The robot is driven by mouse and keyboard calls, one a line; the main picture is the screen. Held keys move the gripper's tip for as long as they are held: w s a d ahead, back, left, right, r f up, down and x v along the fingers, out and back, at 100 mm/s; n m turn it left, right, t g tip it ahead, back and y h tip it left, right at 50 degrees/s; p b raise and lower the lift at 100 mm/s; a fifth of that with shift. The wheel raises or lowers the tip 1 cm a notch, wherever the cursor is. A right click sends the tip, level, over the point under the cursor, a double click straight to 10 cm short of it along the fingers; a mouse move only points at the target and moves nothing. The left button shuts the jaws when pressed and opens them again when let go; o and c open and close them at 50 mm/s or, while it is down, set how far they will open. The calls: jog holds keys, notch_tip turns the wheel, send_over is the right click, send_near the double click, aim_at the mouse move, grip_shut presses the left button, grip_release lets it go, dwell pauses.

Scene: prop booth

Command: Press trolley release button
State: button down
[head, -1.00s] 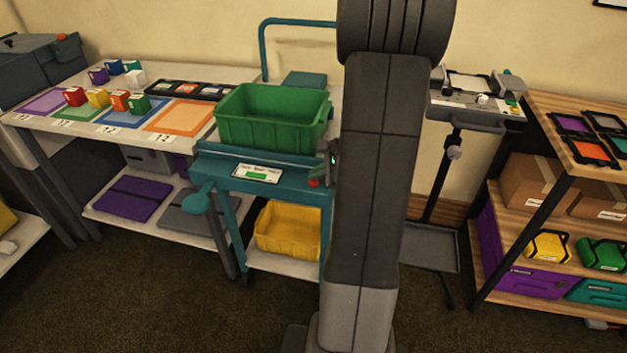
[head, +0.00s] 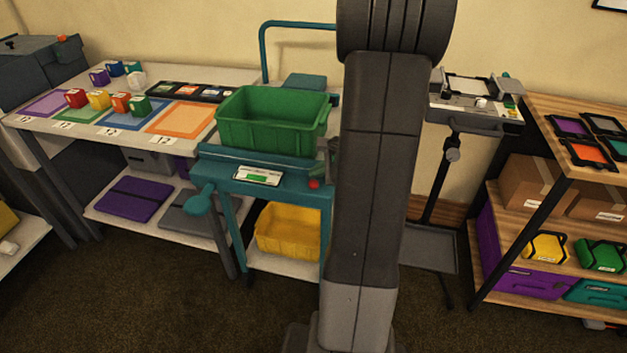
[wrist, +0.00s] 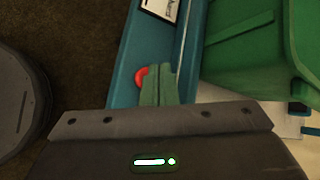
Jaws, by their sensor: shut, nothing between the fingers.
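The teal trolley (head: 222,172) stands at the table's right end. A red button (head: 314,183) sits on its front panel at the right, beside my arm; it also shows in the wrist view (wrist: 140,77). My gripper (wrist: 159,70) is shut and empty. In the wrist view its fingertips lie over the teal panel and cover the right part of the button. I cannot tell whether they touch it. In the head view my arm hides most of the gripper.
A green bin (head: 265,132) is on top of the trolley, close to my fingers. A yellow bin (head: 288,230) is on its lower shelf. A label plate (head: 257,176) lies left of the button. A grey stand (head: 470,115) and a wooden shelf (head: 570,125) are at the right.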

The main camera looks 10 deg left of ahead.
aim_at(318, 184)
notch_tip(318, 184, up, 5)
jog(key=p, duration=0.4)
dwell(1.0)
